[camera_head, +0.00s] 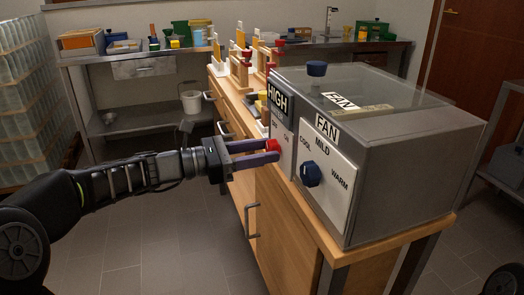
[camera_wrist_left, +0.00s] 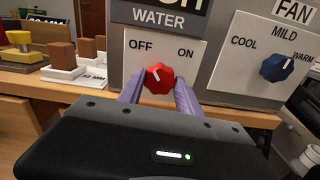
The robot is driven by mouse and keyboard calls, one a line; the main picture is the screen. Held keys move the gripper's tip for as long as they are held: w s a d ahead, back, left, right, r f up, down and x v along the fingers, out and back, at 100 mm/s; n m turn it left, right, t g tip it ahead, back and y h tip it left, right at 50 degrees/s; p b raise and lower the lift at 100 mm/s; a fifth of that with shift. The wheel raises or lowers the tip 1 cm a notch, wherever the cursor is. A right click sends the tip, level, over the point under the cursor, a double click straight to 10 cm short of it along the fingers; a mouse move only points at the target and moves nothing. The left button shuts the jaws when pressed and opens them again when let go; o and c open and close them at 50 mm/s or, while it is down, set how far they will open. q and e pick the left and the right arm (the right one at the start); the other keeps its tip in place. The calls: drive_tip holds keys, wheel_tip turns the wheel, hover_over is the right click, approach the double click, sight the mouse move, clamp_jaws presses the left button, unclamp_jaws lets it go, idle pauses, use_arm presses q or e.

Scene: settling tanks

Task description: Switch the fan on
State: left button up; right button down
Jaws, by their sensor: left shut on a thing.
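My left gripper (camera_head: 265,151) has its purple fingers on either side of a red knob (camera_head: 273,145) and is shut on it. In the left wrist view the red knob (camera_wrist_left: 158,78) sits on a white panel (camera_wrist_left: 190,58) marked OFF and ON, under a sign reading WATER (camera_wrist_left: 160,17). Its white mark points up and slightly left. A blue knob (camera_head: 310,174) is on the panel marked FAN, with COOL, MILD and WARM around it. The blue knob also shows at the right of the left wrist view (camera_wrist_left: 276,68), apart from my fingers. My right gripper is not in view.
The grey box (camera_head: 400,165) with a clear top stands on a wooden bench (camera_head: 385,240). Small wooden pieces (camera_wrist_left: 60,55) stand left of the panels. A metal shelf (camera_head: 150,120) is at the back left. The tiled floor (camera_head: 180,245) before the bench is clear.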

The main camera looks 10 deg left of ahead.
use_arm(q)
clamp_jaws()
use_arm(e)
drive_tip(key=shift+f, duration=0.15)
use_arm(q)
drive_tip(key=shift+f+m+b, duration=0.1)
drive_tip(key=shift+m+b, duration=6)
drive_tip(key=shift+m, duration=1)
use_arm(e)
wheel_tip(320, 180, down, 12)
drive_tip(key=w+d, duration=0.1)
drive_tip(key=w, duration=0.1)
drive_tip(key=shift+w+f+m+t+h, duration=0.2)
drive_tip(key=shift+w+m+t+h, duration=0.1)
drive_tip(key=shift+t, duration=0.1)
